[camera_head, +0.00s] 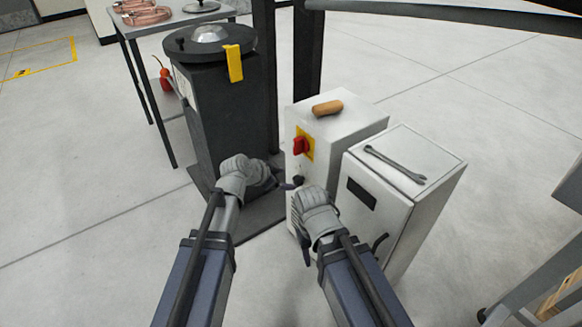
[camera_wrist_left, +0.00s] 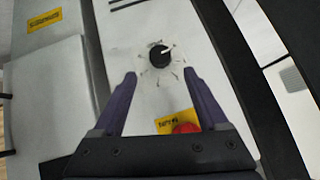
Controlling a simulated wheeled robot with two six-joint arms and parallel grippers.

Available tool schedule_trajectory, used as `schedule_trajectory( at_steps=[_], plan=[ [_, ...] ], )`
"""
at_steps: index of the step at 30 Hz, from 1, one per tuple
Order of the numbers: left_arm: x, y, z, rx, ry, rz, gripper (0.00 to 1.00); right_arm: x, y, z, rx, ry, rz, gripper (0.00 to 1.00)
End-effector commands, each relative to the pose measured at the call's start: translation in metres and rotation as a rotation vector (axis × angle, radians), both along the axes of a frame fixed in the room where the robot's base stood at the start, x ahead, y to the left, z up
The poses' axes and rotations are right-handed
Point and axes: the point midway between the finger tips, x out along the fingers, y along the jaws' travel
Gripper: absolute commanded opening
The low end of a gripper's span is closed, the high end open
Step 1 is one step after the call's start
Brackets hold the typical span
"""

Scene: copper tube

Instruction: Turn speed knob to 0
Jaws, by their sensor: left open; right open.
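The speed knob (camera_wrist_left: 159,55) is a small black dial with a white pointer line, on a pale panel with printed scale marks around it. The pointer is directed to the upper right in the left wrist view; the scale numbers are too small to read. My right gripper (camera_head: 303,250) is open and empty in front of the white boxes.
A red switch (camera_head: 301,146) on a yellow plate is above the knob. A wooden-coloured piece (camera_head: 327,108) lies on the box top. A second white cabinet (camera_head: 415,160) with a wrench (camera_head: 394,165) stands right. A dark machine (camera_head: 222,120) stands left.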

Motion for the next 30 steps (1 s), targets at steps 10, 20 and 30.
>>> schedule_trajectory(
  at_steps=[10,20,30],
  plan=[
    [0.008,-0.006,-0.012,0.002,-0.002,-0.001,0.76,0.0,0.0,-0.012,0.0,0.0,-0.002,0.5],
    [0.035,-0.028,-0.047,0.002,-0.002,-0.001,0.76,0.0,0.0,-0.047,0.0,-0.002,-0.008,0.5],
    [0.044,-0.037,-0.054,0.0,-0.001,0.001,0.76,0.0,0.0,-0.054,0.001,-0.003,-0.007,0.5]
  ],
)
